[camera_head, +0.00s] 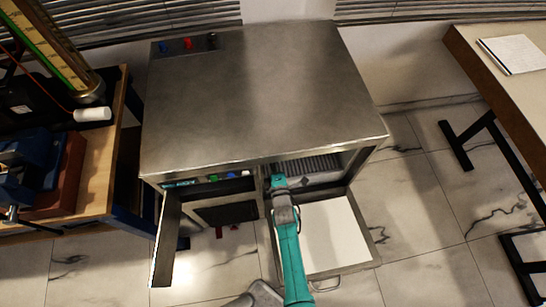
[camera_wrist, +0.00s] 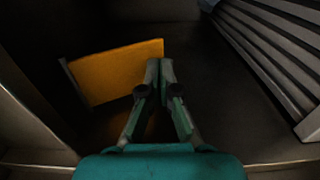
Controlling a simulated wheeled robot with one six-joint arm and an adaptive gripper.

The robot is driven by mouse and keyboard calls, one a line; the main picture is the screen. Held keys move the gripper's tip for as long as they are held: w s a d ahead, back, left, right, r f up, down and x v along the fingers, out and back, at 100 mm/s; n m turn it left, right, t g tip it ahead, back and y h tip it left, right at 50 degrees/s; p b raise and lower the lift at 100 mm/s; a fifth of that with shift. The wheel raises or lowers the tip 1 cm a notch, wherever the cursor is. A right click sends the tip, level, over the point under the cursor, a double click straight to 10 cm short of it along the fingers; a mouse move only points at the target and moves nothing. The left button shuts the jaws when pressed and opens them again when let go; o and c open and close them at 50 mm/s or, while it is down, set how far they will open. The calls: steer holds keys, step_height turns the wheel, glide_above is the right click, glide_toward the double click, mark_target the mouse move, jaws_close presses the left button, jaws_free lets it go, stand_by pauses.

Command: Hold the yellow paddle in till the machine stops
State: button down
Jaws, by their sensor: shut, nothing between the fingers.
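The yellow paddle (camera_wrist: 112,70) is a flat orange-yellow plate inside a dark compartment in the wrist view. It stands a little left of the middle, and its right end is next to my fingertips. My gripper (camera_wrist: 159,66) is shut and empty. The fingertips are at the paddle's right end; I cannot tell whether they touch it. In the head view the machine (camera_head: 255,90) is a steel cabinet, and my teal arm reaches into its right front opening. The paddle and my fingertips are hidden there.
A slatted grey part (camera_wrist: 270,50) runs along the compartment's right side. The left door (camera_head: 166,238) hangs open, and the right door (camera_head: 325,232) is folded down. Coloured buttons (camera_head: 213,178) sit on the front panel. A workbench (camera_head: 95,170) stands left, a table (camera_head: 500,100) right.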

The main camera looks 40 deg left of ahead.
stand_by(0.4)
steer(key=s+d+f, duration=0.6)
steer(key=s+d, duration=0.2)
steer(key=d, duration=0.1)
steer(key=shift+d, duration=0.3)
steer(key=shift+s, duration=0.1)
